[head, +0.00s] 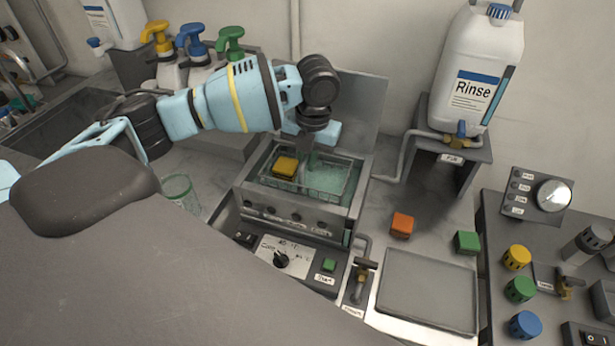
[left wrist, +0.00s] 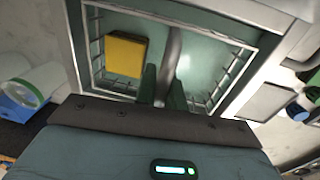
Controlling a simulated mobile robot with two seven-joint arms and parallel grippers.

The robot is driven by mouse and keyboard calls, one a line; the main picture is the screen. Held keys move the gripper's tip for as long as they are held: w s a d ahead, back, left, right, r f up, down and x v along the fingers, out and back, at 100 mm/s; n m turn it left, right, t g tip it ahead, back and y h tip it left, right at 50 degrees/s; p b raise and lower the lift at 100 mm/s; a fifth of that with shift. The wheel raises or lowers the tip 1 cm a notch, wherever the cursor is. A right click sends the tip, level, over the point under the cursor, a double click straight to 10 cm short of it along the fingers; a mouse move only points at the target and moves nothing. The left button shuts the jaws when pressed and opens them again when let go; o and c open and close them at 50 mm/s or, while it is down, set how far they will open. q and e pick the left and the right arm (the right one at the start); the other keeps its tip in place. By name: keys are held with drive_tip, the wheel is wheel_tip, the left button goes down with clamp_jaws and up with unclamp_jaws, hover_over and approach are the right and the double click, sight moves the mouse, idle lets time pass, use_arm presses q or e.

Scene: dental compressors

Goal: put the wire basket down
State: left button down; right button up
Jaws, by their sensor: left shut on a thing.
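The wire basket (head: 330,181) is in the open tank of the bath (head: 352,208), within its rim. It also shows in the left wrist view (left wrist: 96,50). A yellow block (head: 285,166) lies in its left part, and it shows in the left wrist view (left wrist: 126,54). My left gripper (head: 308,155) reaches down over the tank. In the left wrist view its green fingers (left wrist: 162,88) are closed on the basket's upright grey handle (left wrist: 170,55). I cannot tell whether the basket touches the tank floor. My right gripper is not in view.
The bath's raised lid (head: 352,105) stands behind my gripper. An orange block (head: 402,225) and a green block (head: 467,242) lie on the counter at right. A Rinse jug (head: 478,75) stands on a grey stand. A glass beaker (head: 181,192) is left of the bath.

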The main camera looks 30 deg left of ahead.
sight(307, 180)
use_arm(q)
drive_tip(key=shift+f, duration=2.95)
drive_tip(key=c, duration=1.5)
unclamp_jaws()
drive_tip(key=r, duration=0.8)
drive_tip(key=d+r, duration=0.1)
drive_tip(key=r, duration=0.3)
drive_tip(key=shift+w+d, duration=0.1)
drive_tip(key=shift+w, duration=0.05)
